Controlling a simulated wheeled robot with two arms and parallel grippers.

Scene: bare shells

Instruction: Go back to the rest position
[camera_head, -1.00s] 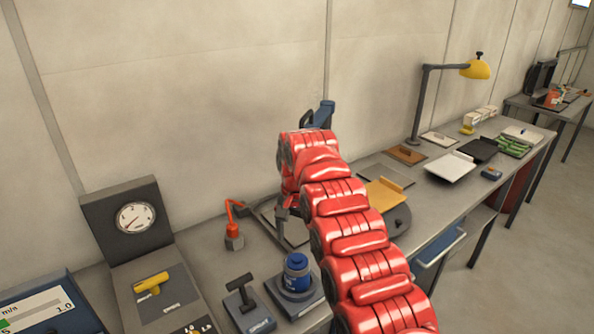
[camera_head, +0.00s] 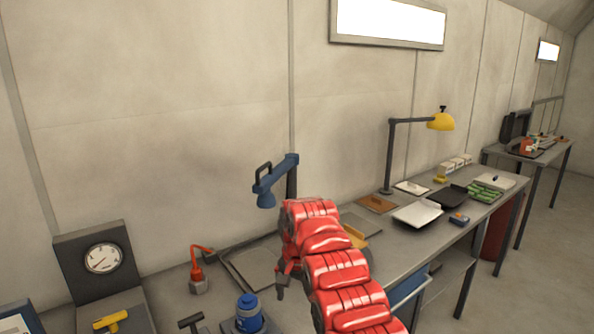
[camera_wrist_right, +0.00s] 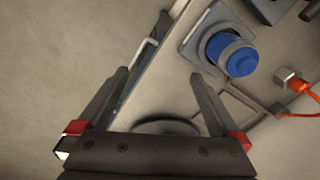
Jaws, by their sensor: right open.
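My right arm, red and segmented, comes up from the bottom of the head view. Its gripper (camera_head: 284,278) hangs at the arm's far end, over the bench front of the wall. In the right wrist view my right gripper (camera_wrist_right: 160,85) has its two dark fingers wide apart with nothing between them. A blue round container (camera_wrist_right: 232,54) on a square base lies beyond the right finger there; it also shows in the head view (camera_head: 249,313). My left gripper is not in view.
The long grey bench (camera_head: 420,258) runs along the wall. It carries a gauge panel (camera_head: 103,257), a small red arm-like item (camera_head: 197,266), a blue fixture (camera_head: 275,182), a white tray (camera_head: 418,213) and a yellow lamp (camera_head: 440,121). The floor at right (camera_head: 545,255) is clear.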

